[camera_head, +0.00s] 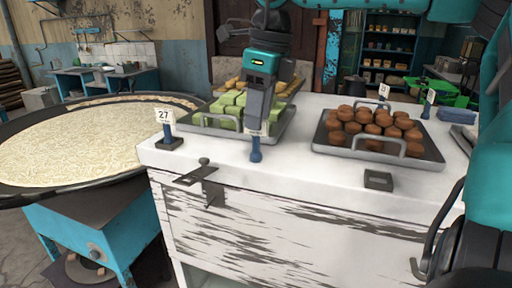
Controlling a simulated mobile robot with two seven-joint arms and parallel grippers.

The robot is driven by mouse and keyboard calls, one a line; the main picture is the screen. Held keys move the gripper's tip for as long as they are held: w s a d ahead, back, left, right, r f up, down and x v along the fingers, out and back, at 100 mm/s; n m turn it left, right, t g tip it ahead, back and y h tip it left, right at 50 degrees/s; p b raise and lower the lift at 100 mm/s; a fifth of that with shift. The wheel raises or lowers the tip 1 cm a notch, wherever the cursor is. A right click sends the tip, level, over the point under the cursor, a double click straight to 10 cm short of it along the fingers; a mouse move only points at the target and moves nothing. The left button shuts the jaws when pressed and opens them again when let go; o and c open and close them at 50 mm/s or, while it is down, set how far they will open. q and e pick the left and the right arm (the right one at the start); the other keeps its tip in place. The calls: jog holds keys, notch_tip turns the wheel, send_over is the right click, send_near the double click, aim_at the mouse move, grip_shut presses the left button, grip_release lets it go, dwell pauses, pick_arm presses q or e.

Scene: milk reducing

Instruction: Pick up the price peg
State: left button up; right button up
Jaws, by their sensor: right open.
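My right gripper (256,133) points straight down over the front of the white counter and is open. Its fingers are at the upper part of a blue price peg (256,150), whose lower part shows below the fingertips. A pale card edge shows between the fingers; most of the card is hidden by the gripper. I cannot tell whether the fingers touch the peg. Another price peg, marked 27 (165,117), stands on a dark base at the counter's left corner. Two more price pegs (383,91) (430,97) stand behind and right of the brown sweets. My left gripper is not in view.
A tray of green sweets (205,122) stands close behind the gripper. A tray of brown round sweets (327,147) is to the right. A small dark box (378,180) lies near the counter's front edge (310,180). A wide pan (30,195) of pale food stands left.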

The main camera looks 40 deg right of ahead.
aim_at(255, 135)
jog(key=f, duration=0.4)
jog(key=shift+w+a+f, duration=0.25)
jog(key=shift+w+f, duration=0.05)
jog(key=shift+f, duration=0.1)
grip_shut()
